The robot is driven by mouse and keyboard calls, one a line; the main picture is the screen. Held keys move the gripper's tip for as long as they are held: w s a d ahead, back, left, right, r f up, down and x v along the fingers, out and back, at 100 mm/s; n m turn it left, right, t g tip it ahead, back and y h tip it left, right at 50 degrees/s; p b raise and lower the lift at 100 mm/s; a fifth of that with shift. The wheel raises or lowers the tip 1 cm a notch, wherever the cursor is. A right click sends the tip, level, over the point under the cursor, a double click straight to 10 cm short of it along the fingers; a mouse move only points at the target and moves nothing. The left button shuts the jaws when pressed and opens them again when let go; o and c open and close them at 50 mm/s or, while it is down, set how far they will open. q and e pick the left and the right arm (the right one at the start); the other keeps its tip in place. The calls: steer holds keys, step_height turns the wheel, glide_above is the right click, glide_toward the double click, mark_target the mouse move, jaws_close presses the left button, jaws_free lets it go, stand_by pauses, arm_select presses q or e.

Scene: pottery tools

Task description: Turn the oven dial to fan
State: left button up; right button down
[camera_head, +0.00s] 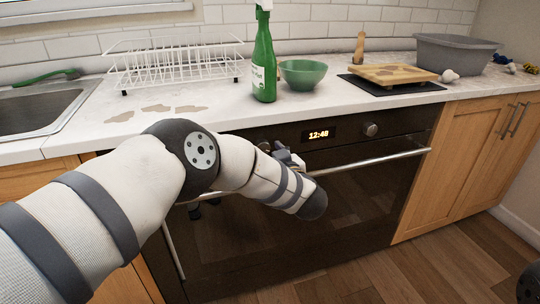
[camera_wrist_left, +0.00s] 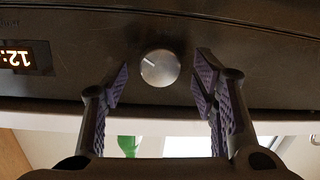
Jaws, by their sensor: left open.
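The oven (camera_head: 345,205) is black with a lit clock display (camera_head: 318,134). In the left wrist view a round silver dial (camera_wrist_left: 160,68) sits on the dark oven panel, beside the lit display (camera_wrist_left: 22,58). A light line on its face points to the picture's upper left. I cannot read which setting this is. My left gripper (camera_wrist_left: 161,78) is open, its fingers on either side of the dial with visible gaps. In the head view my left gripper (camera_head: 286,158) is at the panel left of the display and hides this dial. Another dial (camera_head: 370,129) shows right of the display.
The oven's silver handle bar (camera_head: 385,158) runs below the panel, close to my left wrist. On the counter above stand a green spray bottle (camera_head: 264,60), a green bowl (camera_head: 303,74), a dish rack (camera_head: 172,66) and a wooden board (camera_head: 393,75).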

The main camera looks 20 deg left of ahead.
arm_select(q)
steer(key=v, duration=1.1)
steer(key=shift+s, duration=0.2)
steer(key=shift+d, duration=0.15)
